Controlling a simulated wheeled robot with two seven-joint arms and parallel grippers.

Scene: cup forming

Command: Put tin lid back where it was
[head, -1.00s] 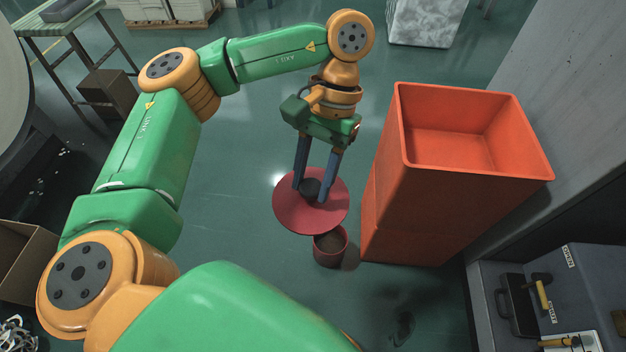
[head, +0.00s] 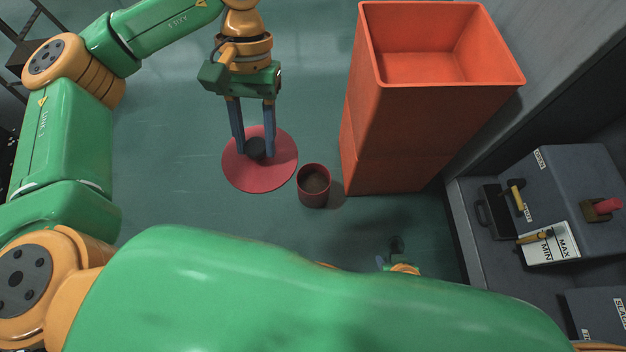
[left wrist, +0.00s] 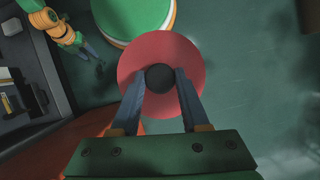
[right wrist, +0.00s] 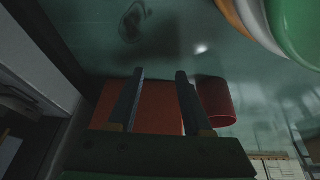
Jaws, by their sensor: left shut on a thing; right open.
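The tin lid (head: 270,181) is a flat red disc with a black knob (head: 255,148). My left gripper (head: 254,152) is shut on the knob and holds the lid. In the head view the lid is just left of the open red tin (head: 313,187), which has a dark brown inside. The lid also shows in the left wrist view (left wrist: 192,55), with the knob between the fingertips. My right gripper (head: 386,264) shows only in part behind my own body. In the right wrist view it is open and empty (right wrist: 158,74), with the tin (right wrist: 217,104) to its right.
Stacked orange crates (head: 395,140) stand close to the right of the tin. A grey bench (head: 575,185) with a yellow-handled tool and a MAX/MIN plate (head: 550,247) is at the right, by a grey wall. The green floor left of the lid is clear.

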